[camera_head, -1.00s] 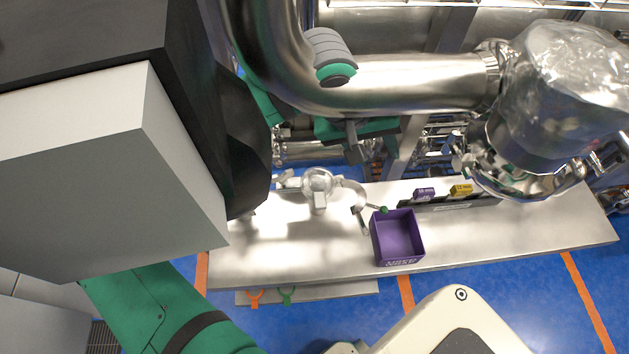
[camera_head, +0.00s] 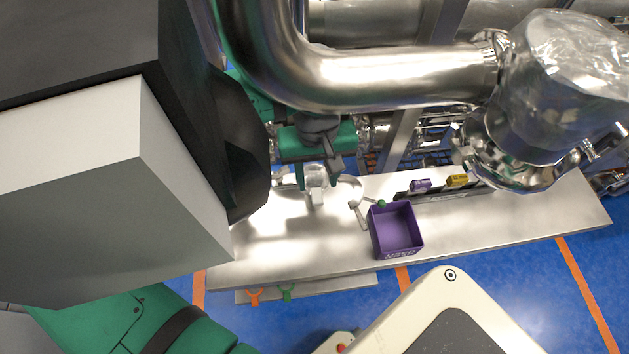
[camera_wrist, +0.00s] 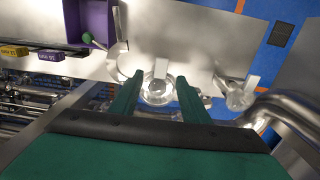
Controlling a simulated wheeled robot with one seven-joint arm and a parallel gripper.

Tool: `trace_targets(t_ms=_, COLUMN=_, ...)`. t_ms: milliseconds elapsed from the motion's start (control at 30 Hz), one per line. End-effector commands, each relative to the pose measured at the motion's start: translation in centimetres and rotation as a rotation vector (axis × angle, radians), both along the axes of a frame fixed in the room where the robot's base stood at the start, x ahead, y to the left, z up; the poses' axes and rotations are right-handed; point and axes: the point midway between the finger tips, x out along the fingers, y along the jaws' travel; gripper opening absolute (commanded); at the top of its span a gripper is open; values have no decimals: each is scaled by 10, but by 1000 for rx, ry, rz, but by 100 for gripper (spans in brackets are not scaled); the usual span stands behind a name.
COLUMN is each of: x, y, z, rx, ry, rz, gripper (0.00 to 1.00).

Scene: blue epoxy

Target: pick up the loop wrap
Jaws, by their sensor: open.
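A shiny silver ring-shaped piece with an upright pale tab, which I take for the loop wrap (camera_head: 317,196), stands on the metal bench. In the wrist view it (camera_wrist: 161,69) sits between the fingertips, with its round part nearer the palm. My green gripper (camera_head: 317,178) is open and above the piece, covering part of it in the head view. In the wrist view the two fingers of my gripper (camera_wrist: 160,78) lie either side of it, with gaps. I cannot tell the exact height left between fingers and piece.
Purple (camera_head: 420,186) and yellow (camera_head: 457,180) blocks sit on a rail behind. Another silver piece (camera_wrist: 238,95) is right of the gripper. Large pipes hang close above.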

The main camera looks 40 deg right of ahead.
Motion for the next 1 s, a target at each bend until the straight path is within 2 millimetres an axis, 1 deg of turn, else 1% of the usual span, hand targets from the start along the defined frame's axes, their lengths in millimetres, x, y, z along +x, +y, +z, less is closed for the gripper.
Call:
trace_targets(t_ms=67, x=0, y=1, z=-6, rx=2, ry=-1, rz=0, gripper=42)
trace_targets(t_ms=300, x=0, y=2, z=-38, rx=1, ry=0, rz=0, gripper=42)
trace_targets(t_ms=400, x=0, y=2, z=-48, rx=1, ry=-1, rz=1, gripper=42)
trace_targets(t_ms=500, x=0, y=2, z=-51, rx=-1, ry=-1, rz=2, gripper=42)
trace_targets(t_ms=700, x=0, y=2, z=-52, rx=-1, ry=-2, rz=2, gripper=42)
trace_targets(t_ms=867, x=0, y=2, z=-51, rx=-1, ry=-1, rz=2, gripper=4)
trace_targets(t_ms=900, x=0, y=2, z=-51, rx=-1, ry=-1, rz=2, gripper=0)
trace_targets(t_ms=1000, x=0, y=2, z=-51, rx=-1, ry=-1, rz=2, gripper=0)
